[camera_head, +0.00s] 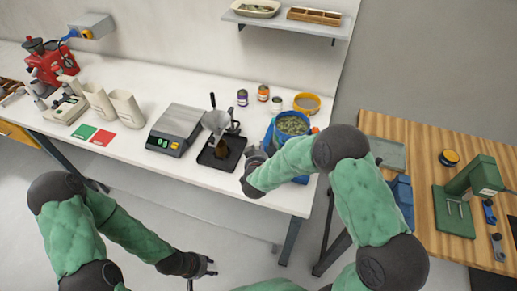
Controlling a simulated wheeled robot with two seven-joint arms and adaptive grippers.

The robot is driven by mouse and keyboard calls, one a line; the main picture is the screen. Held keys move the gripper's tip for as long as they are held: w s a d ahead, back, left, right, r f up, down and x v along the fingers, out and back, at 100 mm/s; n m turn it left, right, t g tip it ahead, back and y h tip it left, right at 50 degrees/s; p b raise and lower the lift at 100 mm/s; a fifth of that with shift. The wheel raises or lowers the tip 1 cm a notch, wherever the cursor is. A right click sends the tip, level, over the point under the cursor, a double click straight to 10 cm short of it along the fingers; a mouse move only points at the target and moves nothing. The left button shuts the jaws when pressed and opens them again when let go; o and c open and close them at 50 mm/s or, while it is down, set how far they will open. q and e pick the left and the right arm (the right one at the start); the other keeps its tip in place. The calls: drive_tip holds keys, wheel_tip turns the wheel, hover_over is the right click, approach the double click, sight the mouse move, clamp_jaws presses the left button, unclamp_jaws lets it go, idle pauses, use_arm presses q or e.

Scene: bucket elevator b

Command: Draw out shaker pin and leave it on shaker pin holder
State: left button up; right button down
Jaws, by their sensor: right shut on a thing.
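A blue shaker (272,138) stands near the front right edge of the white bench, with a round pan of green material (292,124) on top. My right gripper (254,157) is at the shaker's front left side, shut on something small. The thing in its fingers is mostly hidden; by its place it looks to be the shaker pin. My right forearm covers much of the shaker's front. The shaker pin holder cannot be made out for certain. My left gripper (210,267) is open and empty, low in front of the bench, over the floor.
Left of my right gripper are a black tray (210,160) with a funnel stand (216,122) and a grey scale (176,129). Small jars (263,93) stand behind. A wooden table (440,130) with a green press (477,177) is at right.

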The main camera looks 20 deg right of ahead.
drive_tip(key=shift+f, duration=0.3)
drive_tip(key=c, duration=1)
unclamp_jaws()
drive_tip(key=shift+o, duration=0.2)
drive_tip(key=shift+s, duration=0.1)
drive_tip(key=v, duration=1.2)
